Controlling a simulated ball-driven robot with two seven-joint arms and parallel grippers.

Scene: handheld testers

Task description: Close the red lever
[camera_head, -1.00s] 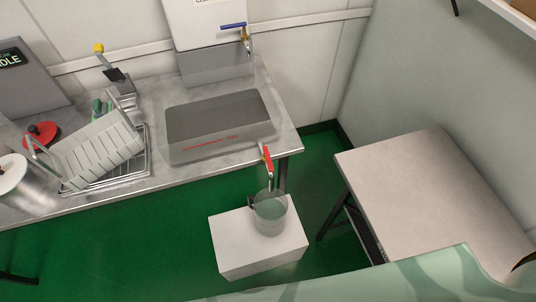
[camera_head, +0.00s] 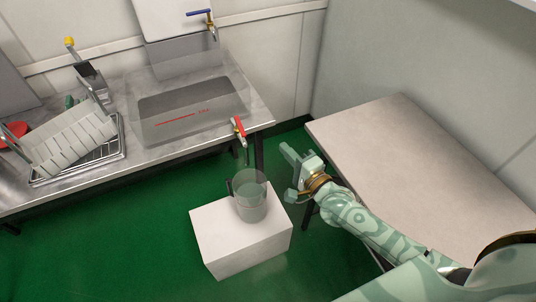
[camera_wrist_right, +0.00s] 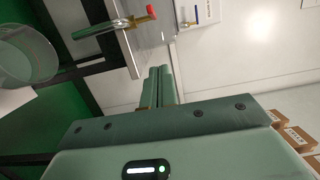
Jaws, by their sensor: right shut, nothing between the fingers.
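The red lever (camera_head: 239,128) sits on a small tap at the front right edge of the metal counter, above a clear jug. In the right wrist view the red lever (camera_wrist_right: 151,11) shows at the top, on its brass tap. My right gripper (camera_head: 286,150) is shut and empty, to the right of the lever and apart from it. In the wrist view its two fingers (camera_wrist_right: 160,72) lie together with nothing between them. The clear jug (camera_head: 250,197) stands on a white block (camera_head: 220,240) under the tap. My left gripper is not in view.
A clear tank (camera_head: 190,108) with a red mark stands on the counter (camera_head: 100,180). A blue-handled tap (camera_head: 200,13) is on the wall unit behind. A dish rack (camera_head: 75,160) is at left. A bare table (camera_head: 400,160) stands at right.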

